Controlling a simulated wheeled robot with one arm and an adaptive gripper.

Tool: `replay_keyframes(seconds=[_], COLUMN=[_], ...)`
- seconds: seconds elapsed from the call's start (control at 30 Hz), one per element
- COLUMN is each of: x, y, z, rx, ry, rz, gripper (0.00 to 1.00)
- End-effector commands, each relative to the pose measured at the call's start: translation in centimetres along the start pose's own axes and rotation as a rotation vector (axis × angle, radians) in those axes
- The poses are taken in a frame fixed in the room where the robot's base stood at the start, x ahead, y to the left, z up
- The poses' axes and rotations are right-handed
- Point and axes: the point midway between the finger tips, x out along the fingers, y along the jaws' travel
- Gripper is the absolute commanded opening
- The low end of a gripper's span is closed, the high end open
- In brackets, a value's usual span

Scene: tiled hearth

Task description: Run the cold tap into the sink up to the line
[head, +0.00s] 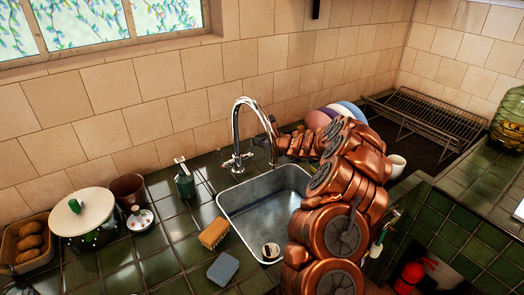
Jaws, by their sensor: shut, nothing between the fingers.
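The chrome tap (236,122) has a tall curved spout and stands at the back of the sink. A cross handle (238,161) shows at the left of its base; the right side of the base is partly hidden. The grey metal sink (250,210) is sunk in the tiles. I see no water in its visible part and cannot make out a line. My copper arm covers the sink's right side. My gripper (279,143) is shut and empty, just right of the tap; I cannot tell whether it touches it.
A green bottle (184,183), a brown pot (128,189) and a white-lidded pot (82,212) stand further left. Plates (350,111) and a wire rack (425,118) are behind my arm.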

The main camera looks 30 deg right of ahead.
Motion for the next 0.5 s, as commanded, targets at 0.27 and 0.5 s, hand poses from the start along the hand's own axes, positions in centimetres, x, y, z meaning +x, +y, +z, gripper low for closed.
replay_keyframes(seconds=[0.27, 0.5], x=[-3.1, -6.0], y=[-0.5, -0.6], z=[-0.8, 0.4], rx=[0.003, 0.001], ry=[0.002, 0.002], rz=[-0.004, -0.002], gripper=[0.0, 0.0])
